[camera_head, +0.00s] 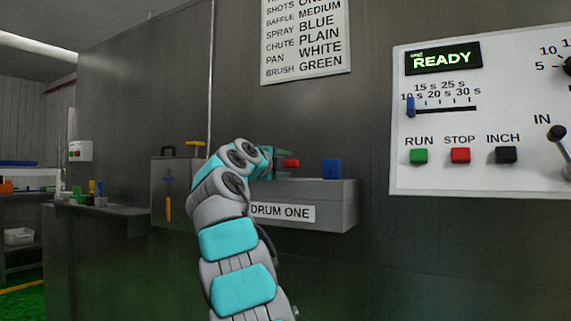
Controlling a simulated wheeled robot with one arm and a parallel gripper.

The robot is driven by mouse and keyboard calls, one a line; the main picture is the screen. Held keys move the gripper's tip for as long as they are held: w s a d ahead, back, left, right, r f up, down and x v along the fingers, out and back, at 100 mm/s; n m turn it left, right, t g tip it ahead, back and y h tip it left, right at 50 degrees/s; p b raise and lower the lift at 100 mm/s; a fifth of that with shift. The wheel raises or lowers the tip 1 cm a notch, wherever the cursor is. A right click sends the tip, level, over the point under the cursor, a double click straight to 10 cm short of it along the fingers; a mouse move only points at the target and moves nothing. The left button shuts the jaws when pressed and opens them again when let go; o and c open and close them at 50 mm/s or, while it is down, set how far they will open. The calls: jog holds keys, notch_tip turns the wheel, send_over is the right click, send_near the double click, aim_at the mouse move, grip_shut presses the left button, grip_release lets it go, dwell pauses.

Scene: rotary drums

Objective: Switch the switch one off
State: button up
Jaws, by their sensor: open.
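No label reading "switch one" can be made out. A grey box labelled DRUM ONE (336,204) juts from the dark wall in the middle. On its top stand a small red piece (291,163) and a blue block (332,169). My gripper (280,162) is open and reaches over this box from the left, close by the red piece. Whether it touches the red piece cannot be told, as my wrist hides part of the gripper and the box top. The blue block stands apart, to the right of my gripper.
A white control panel (430,179) at the right has a READY display, a blue slider, green, red and black buttons, and a lever marked IN. A sign hangs above. A grey cabinet (160,190) with a hanging tool stands left of my arm. Shelves are at far left.

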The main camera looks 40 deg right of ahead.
grip_shut()
dwell(1.3)
